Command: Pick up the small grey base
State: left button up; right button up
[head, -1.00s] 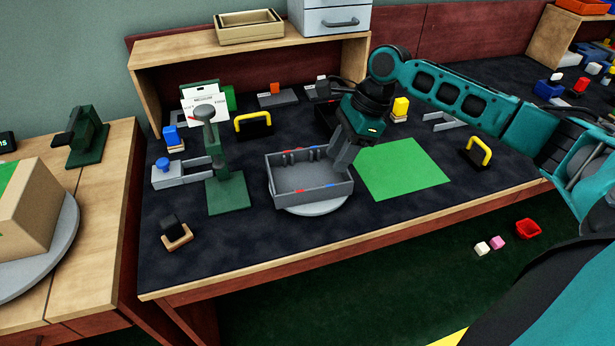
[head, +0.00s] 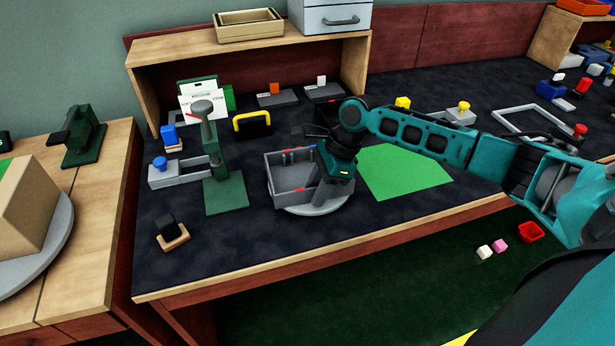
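A grey open box (head: 285,190) with red marks on its rim sits on a round grey turntable (head: 312,210) near the table's front. It is the grey base-like piece closest to my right gripper (head: 318,198). That gripper points down at the box's right part and covers its right side. I cannot tell whether the fingers touch the box or how far apart they are. Two flat grey pieces, one with an orange block (head: 277,99) and one with a white block (head: 320,95), lie at the back. My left gripper is not in view.
A green stand (head: 226,192) and a grey clamp-like piece (head: 180,174) stand left of the box. A green mat (head: 405,172) lies to its right, partly under my arm. A small block on wood (head: 172,234) sits front left. The front strip of the table is clear.

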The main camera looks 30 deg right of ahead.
grip_shut()
jog(key=shift+r, duration=0.2)
dwell(0.4)
